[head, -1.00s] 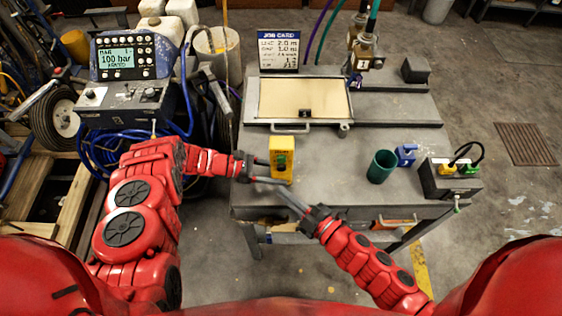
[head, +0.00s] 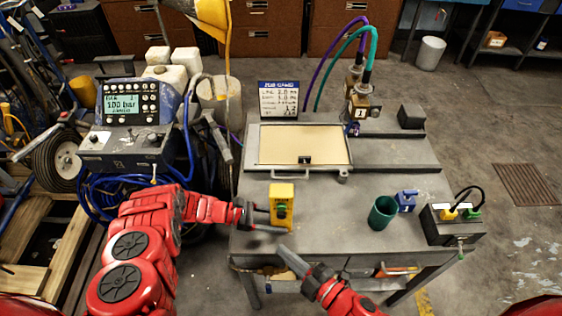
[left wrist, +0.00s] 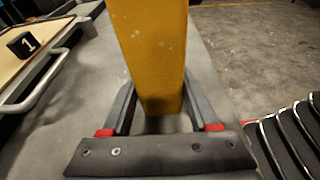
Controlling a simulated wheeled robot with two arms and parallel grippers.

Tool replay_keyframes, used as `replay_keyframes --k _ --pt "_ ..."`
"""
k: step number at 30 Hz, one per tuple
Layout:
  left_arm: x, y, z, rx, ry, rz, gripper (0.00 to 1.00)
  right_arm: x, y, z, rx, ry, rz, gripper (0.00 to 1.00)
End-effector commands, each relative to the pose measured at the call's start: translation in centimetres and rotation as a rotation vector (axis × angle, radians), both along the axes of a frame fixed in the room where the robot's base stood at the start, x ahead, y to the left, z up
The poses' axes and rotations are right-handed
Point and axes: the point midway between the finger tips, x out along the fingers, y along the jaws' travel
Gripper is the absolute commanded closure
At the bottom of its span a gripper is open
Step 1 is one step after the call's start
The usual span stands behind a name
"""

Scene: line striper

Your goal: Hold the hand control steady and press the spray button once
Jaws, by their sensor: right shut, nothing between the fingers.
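The yellow hand control (head: 282,192) stands upright at the front left of the grey table, with a green button (head: 281,212) on its front face. My left gripper (head: 272,219) reaches in from the left, with a finger on either side of the control. In the left wrist view the yellow body (left wrist: 158,50) rises between the fingers, which look shut on it. My right gripper (head: 283,249) is shut and empty. Its tips are in front of and apart from the control, by the table's front edge.
A green cup (head: 382,213), a blue block (head: 406,200) and a box with yellow and green plugs (head: 452,226) stand to the right. Behind are a framed panel (head: 300,146), a job card (head: 279,99) and a control unit reading 100 bar (head: 123,104).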

Motion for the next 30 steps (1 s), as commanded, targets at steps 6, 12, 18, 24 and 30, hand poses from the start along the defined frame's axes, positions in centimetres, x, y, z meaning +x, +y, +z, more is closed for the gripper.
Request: replay_keyframes --k 6,12,18,24,30 --pt "0.0 0.0 0.0 0.0 0.0 0.0 0.08 0.0 0.0 0.0 0.0 0.0 0.0 1.0" --pt "0.0 0.0 0.0 0.0 0.0 0.0 0.08 0.0 0.0 0.0 0.0 0.0 0.0 1.0" --pt "0.1 1.6 0.5 0.0 -0.002 0.003 0.08 0.0 0.0 0.0 0.0 0.0 0.0 1.0" --pt "0.1 5.8 1.8 0.001 -0.002 0.004 0.08 0.0 0.0 0.0 0.0 0.0 0.0 1.0" --pt "0.1 9.7 2.9 0.002 -0.004 0.002 0.08 0.0 0.0 0.0 0.0 0.0 0.0 1.0"
